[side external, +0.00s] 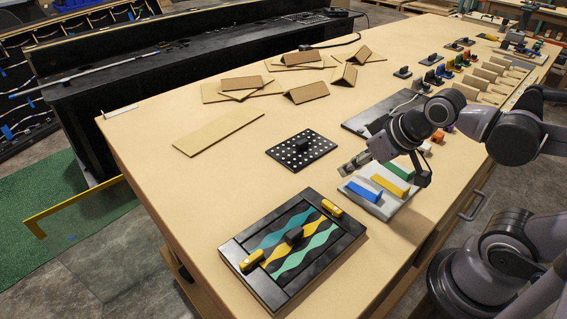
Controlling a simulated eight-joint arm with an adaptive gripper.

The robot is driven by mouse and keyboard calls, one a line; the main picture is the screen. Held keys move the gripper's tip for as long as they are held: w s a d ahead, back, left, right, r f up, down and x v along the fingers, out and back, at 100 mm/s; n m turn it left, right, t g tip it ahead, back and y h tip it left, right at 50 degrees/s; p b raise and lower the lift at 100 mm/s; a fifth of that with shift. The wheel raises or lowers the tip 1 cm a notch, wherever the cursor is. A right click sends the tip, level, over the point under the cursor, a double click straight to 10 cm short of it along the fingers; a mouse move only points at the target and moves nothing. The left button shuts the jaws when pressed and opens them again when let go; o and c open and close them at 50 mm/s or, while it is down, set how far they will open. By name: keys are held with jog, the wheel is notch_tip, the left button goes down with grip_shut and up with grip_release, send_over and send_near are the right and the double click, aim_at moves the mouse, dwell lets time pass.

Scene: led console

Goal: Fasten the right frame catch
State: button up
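A black frame (330,263) lies on the table in the side view, around a panel of wavy teal, yellow and dark strips (272,238). A small dark block (293,236) stands on the middle of the panel. One yellow catch (252,261) sits at the frame's left side and another yellow catch (332,208) at its upper right side. From this view I cannot tell whether either catch is fastened. My gripper (346,167) is above the table, up and right of the upper right catch and apart from it. Its fingers are too small to tell open from shut.
A pale tray (389,212) with blue, yellow and green bars lies just below my gripper. A black dotted board (301,150) with a dark block is to the left. Cardboard pieces (218,132) lie farther back. Bare table surrounds the frame's left side.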

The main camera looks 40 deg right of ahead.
jog(key=a+r+g, duration=0.3)
jog(key=a+r, duration=0.2)
jog(key=a, duration=0.1)
notch_tip(320, 180, up, 5)
jog(key=g, duration=0.4)
send_over(336, 209)
notch_tip(336, 209, down, 11)
jog(key=shift+r, duration=0.1)
grip_shut()
